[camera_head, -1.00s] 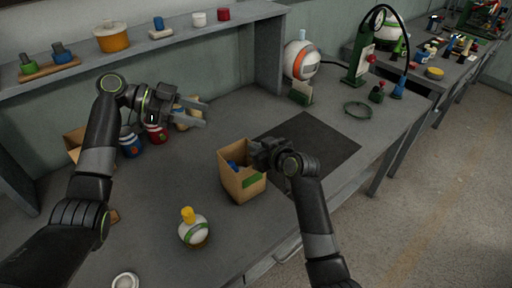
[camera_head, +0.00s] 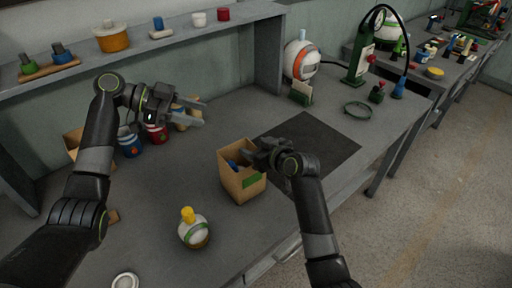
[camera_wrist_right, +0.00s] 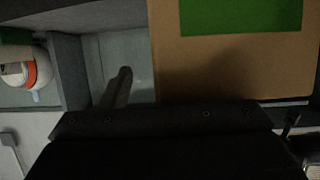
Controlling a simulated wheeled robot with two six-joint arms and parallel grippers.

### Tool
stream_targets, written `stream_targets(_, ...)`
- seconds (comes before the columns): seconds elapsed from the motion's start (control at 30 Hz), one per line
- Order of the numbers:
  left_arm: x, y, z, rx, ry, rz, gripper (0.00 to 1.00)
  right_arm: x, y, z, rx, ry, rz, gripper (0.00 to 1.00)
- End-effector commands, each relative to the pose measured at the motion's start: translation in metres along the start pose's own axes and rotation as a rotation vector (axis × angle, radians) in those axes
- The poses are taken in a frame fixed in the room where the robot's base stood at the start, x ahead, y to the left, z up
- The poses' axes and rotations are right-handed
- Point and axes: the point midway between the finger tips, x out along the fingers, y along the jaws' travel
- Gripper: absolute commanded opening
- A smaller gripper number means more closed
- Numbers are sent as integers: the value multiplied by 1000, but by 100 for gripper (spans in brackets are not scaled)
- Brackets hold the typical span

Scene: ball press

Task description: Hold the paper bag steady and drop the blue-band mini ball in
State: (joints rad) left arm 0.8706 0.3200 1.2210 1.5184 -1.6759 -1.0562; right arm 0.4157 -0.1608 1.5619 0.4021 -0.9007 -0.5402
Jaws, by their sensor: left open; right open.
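The paper bag (camera_head: 243,184), an open brown box shape with a green label, stands upright on the grey bench. It fills the upper right of the right wrist view (camera_wrist_right: 235,70). Something blue (camera_head: 232,164) shows inside its mouth; I cannot tell whether it is the blue-band mini ball. My right gripper (camera_head: 256,150) is open at the bag's upper right rim. One finger shows left of the bag in the wrist view; the other is hidden, and contact is unclear. My left gripper (camera_head: 199,112) is open and empty above the bench, behind and left of the bag.
A white and green ball with a yellow top (camera_head: 194,230) sits in front of the bag. Red (camera_head: 156,133) and blue (camera_head: 130,145) jars stand behind my left gripper. A dark mat (camera_head: 318,145) lies clear to the right. A white and orange ball (camera_head: 301,60) is farther back.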

Motion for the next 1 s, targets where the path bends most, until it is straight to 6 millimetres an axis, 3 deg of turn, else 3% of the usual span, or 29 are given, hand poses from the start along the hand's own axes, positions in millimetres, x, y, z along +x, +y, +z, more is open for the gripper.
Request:
stream_targets(0.47, 0, 0, 0, 0, 0, 0, 49, 0, 0, 0, 0, 0, 0, 57)
stream_targets(0.67, 0, 0, 0, 0, 0, 0, 49, 0, 0, 0, 0, 0, 0, 82)
stream_targets(1.0, 0, 0, 0, 0, 0, 0, 49, -2, 0, 0, 0, 0, 0, 82)
